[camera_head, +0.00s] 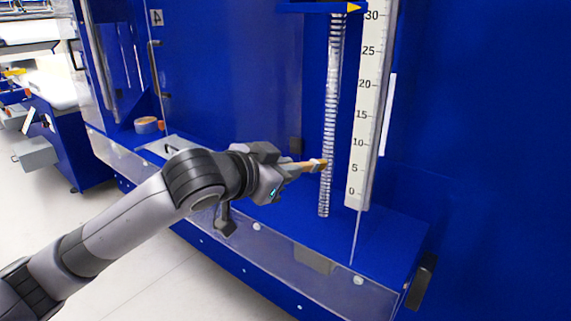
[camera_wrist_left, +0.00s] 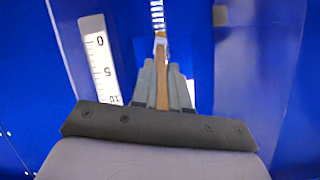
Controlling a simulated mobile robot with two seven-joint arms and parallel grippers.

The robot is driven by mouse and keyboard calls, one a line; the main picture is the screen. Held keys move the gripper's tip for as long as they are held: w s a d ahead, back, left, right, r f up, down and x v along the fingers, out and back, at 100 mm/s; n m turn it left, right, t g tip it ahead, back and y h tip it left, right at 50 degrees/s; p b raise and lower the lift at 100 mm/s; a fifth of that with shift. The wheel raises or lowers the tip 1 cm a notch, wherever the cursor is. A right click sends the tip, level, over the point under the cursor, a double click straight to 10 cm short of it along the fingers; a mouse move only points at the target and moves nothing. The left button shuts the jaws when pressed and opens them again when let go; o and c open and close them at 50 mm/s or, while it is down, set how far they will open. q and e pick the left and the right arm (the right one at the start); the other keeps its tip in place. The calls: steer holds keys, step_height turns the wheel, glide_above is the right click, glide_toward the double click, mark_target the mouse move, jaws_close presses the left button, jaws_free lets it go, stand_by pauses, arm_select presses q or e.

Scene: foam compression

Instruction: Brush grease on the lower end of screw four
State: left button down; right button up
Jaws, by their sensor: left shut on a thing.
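The screw (camera_head: 331,100), a grey threaded rod, hangs upright in the head view. Its lower end is just above the blue ledge. My left gripper (camera_head: 285,170) is shut on a wooden-handled brush (camera_head: 305,166), to the left of the screw. The brush head points right and overlaps the screw a little above its lower end; I cannot tell whether it touches. In the left wrist view the brush handle (camera_wrist_left: 162,88) lies between the fingers, and its head is in line with the screw (camera_wrist_left: 157,16). Any grease is too small to tell.
A white ruler (camera_head: 365,110) stands upright just right of the screw. A blue bar with a yellow pointer (camera_head: 352,7) is above. A tape roll (camera_head: 147,125) lies on the ledge at left.

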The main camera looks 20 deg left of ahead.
arm_select(q)
steer(key=shift+f+b, duration=0.65)
steer(key=shift+f, duration=3.9)
steer(key=shift+r+p, duration=5.4)
steer(key=shift+p, duration=2.15)
steer(key=shift+f+b, duration=1.5)
steer(key=shift+f, duration=3.95)
steer(key=shift+r+p, duration=2.25)
steer(key=shift+p, duration=0.35)
